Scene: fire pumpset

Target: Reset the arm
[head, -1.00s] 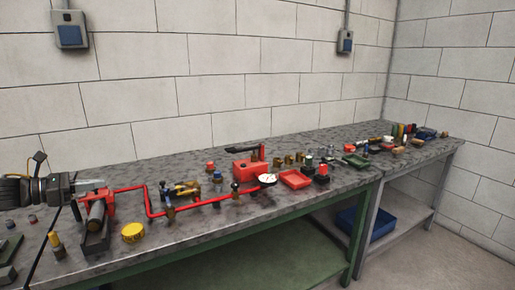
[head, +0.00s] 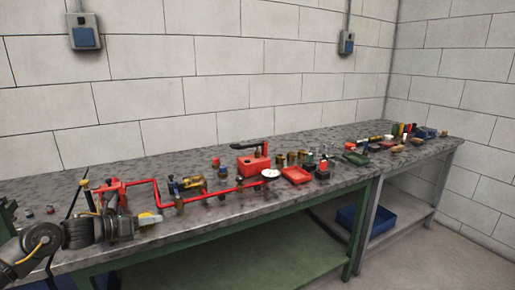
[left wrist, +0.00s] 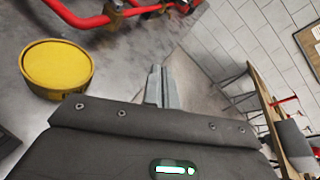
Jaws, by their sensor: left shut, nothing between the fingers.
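My left gripper (head: 140,226) is low in the left of the head view, over the front of the bench. Its fingers are shut and empty; they also show in the left wrist view (left wrist: 162,87), pointing away past the bench's edge. A yellow round lid (head: 150,218) lies on the bench behind the gripper, partly hidden by it. In the left wrist view the yellow lid (left wrist: 57,70) is left of the fingers, apart from them. My right gripper is not in view.
A red pipe assembly (head: 158,190) with brass valves runs along the grey bench (head: 210,225). A red box (head: 253,165), red tray (head: 297,174) and several small fittings stand farther right. A blue bin (head: 360,217) is on the lower shelf. The floor in front is clear.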

